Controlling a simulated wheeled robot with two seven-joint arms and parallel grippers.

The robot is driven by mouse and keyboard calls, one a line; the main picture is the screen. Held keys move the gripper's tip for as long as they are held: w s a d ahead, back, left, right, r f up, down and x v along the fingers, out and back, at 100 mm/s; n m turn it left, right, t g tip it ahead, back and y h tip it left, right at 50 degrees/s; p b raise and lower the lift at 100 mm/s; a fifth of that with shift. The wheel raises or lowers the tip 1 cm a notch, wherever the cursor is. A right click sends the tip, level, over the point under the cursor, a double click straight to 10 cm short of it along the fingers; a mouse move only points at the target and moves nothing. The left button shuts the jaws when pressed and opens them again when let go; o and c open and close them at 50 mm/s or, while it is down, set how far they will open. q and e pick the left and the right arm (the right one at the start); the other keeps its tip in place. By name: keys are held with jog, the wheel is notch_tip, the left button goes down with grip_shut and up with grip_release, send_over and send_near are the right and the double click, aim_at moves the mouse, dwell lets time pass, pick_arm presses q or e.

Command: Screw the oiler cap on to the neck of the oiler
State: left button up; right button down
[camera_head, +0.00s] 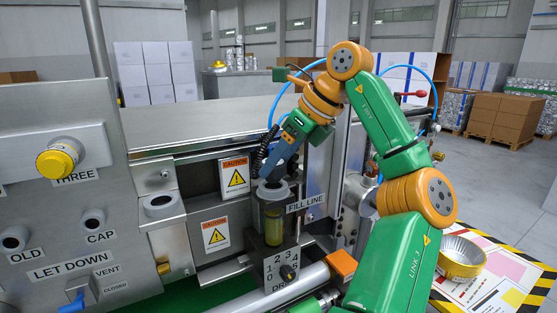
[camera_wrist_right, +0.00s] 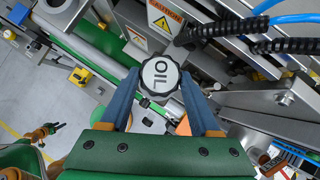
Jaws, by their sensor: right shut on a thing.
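The oiler (camera_head: 273,226) stands at the front of the machine, with yellow-green oil showing in its clear body below a grey neck (camera_head: 272,193). My right gripper (camera_head: 268,176) reaches down from the upper right, its blue-grey fingertips just over the neck. In the right wrist view the fingers are shut on the oiler cap (camera_wrist_right: 160,75), a dark knobbed cap with a pale top marked OIL. The fingers partly hide the cap in the head view. I cannot tell whether it touches the neck. My left gripper is not in view.
A FILL LINE plate (camera_head: 306,202) sits right of the oiler, and a numbered drip dial (camera_head: 287,272) is below. A panel with a yellow knob (camera_head: 57,160) and a CAP post (camera_head: 93,220) stands at left. A metal dish (camera_head: 460,258) lies at right.

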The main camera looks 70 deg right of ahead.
aim_at(284, 164)
jog(key=shift+f+b, duration=1.1)
jog(key=shift+f, duration=0.1)
jog(key=shift+c, duration=0.2)
grip_release()
jog(key=shift+r, duration=0.15)
jog(key=p+v, duration=0.2)
jog(key=v, duration=0.5)
jog(key=shift+s+a, duration=0.1)
jog(key=shift+s, duration=0.05)
